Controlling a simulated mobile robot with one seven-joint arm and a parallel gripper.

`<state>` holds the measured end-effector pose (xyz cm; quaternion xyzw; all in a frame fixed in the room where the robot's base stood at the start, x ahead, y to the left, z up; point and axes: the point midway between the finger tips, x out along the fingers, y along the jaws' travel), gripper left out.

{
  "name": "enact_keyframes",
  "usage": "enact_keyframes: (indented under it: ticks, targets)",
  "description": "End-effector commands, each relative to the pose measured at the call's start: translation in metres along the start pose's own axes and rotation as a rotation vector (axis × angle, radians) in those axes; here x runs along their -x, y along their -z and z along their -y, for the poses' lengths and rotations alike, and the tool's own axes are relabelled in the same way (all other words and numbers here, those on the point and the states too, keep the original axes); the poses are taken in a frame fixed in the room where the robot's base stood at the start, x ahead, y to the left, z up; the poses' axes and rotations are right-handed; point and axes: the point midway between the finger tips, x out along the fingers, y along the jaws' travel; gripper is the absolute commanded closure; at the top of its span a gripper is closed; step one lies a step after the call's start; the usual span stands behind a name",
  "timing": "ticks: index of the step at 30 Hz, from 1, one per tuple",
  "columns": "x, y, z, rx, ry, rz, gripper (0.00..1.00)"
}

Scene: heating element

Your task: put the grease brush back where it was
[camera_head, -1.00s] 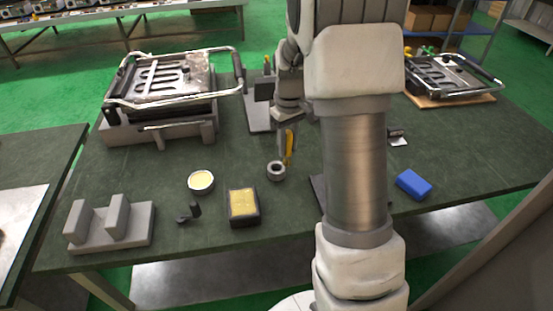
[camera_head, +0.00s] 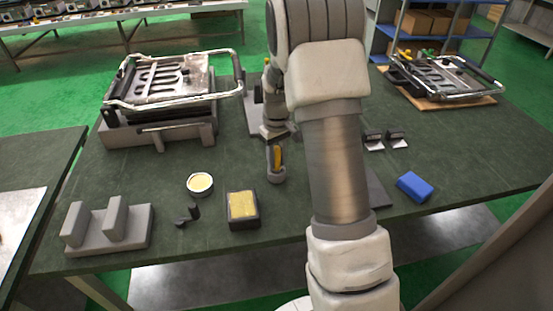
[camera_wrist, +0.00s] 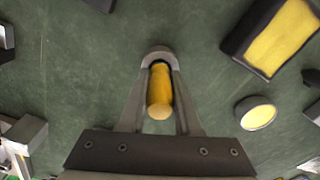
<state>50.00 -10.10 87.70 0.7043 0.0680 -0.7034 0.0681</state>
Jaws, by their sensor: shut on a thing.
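The grease brush has a yellow handle (camera_head: 278,157); the handle also shows end-on in the wrist view (camera_wrist: 160,90). My gripper (camera_wrist: 160,70) is shut on it and holds it roughly upright. In the head view my gripper (camera_head: 276,154) is low over the table, right at a small round grey holder (camera_head: 276,178). The holder's rim shows around the far side of the handle in the wrist view (camera_wrist: 158,51). The brush's lower end is hidden; it appears to be inside the holder, but I cannot tell how deep.
A black box with a yellow pad (camera_head: 243,206) and a round tin (camera_head: 200,184) lie to the left. A grey slotted block (camera_head: 108,229) is at the front left. A grill-like appliance (camera_head: 160,95) stands behind. A blue block (camera_head: 414,187) lies at right.

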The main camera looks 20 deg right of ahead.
Motion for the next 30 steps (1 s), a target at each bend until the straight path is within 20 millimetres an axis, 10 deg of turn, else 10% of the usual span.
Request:
enact_keyframes:
  ticks: [5, 17, 30]
  targets:
    - [-0.001, 0.0, 0.0, 0.0, 0.0, 0.001, 0.39]
    - [0.007, 0.0, 0.0, 0.0, 0.0, -0.001, 0.38]
    - [0.094, 0.0, 0.0, -0.001, 0.0, -0.002, 0.38]
